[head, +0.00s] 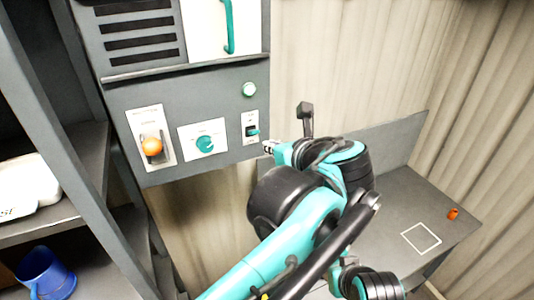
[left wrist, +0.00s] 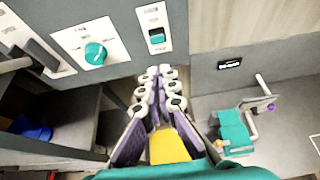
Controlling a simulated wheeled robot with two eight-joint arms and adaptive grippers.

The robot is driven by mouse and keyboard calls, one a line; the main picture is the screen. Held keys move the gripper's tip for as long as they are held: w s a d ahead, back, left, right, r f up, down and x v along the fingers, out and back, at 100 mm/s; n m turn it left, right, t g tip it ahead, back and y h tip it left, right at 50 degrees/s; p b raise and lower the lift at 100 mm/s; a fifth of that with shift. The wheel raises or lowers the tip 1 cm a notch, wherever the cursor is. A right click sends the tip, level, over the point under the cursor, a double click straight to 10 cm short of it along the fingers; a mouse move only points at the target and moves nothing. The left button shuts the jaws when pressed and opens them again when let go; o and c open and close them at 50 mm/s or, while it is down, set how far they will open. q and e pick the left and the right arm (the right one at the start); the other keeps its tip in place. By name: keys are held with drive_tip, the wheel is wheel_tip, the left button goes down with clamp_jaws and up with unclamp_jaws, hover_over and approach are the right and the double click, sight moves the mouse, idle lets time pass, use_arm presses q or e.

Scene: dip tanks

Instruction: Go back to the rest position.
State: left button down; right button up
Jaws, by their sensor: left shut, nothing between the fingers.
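My left gripper (head: 268,147) is in front of the grey control panel (head: 200,95), close to its lower right edge, just below a small switch with a teal lever (head: 252,131). In the left wrist view its fingers (left wrist: 160,72) are shut together and empty, pointing towards the panel's lower edge below the same switch (left wrist: 157,36). Whether a fingertip touches the panel cannot be told. My left arm reaches up from the bottom of the head view. My right gripper does not show in either view.
Shelves with a blue mug (head: 45,274) stand at left. A grey table (head: 390,205) at right has a white square outline and an orange object (head: 453,213).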

use_arm(q)
drive_tip(key=s+a+f+n+g+h+b, duration=0.15)
drive_tip(key=a+f+n+b, duration=0.3)
drive_tip(key=f, duration=0.55)
drive_tip(key=s+a+f+n+g+b, duration=0.1)
drive_tip(key=s+a+f+n+b, duration=0.35)
drive_tip(key=f, duration=0.45)
drive_tip(key=a+f+n+g+b, duration=0.2)
drive_tip(key=a+f+n+b, duration=0.25)
drive_tip(key=f+b, duration=0.4)
drive_tip(key=s+a+f+n+h+b, duration=0.1)
drive_tip(key=f+n+b, duration=0.4)
drive_tip(key=f, duration=0.5)
drive_tip(key=s+a+f+n+h+b, duration=0.1)
drive_tip(key=s+a+f+n+b, duration=0.2)
drive_tip(key=f, duration=0.8)
drive_tip(key=s+a+f+n+h+b, duration=0.1)
drive_tip(key=s+a+f+n+b, duration=0.2)
drive_tip(key=f+n, duration=0.7)
drive_tip(key=s+f+b, duration=0.1)
drive_tip(key=s+b, duration=0.1)
drive_tip(key=b, duration=0.2)
drive_tip(key=shift+s, duration=0.4)
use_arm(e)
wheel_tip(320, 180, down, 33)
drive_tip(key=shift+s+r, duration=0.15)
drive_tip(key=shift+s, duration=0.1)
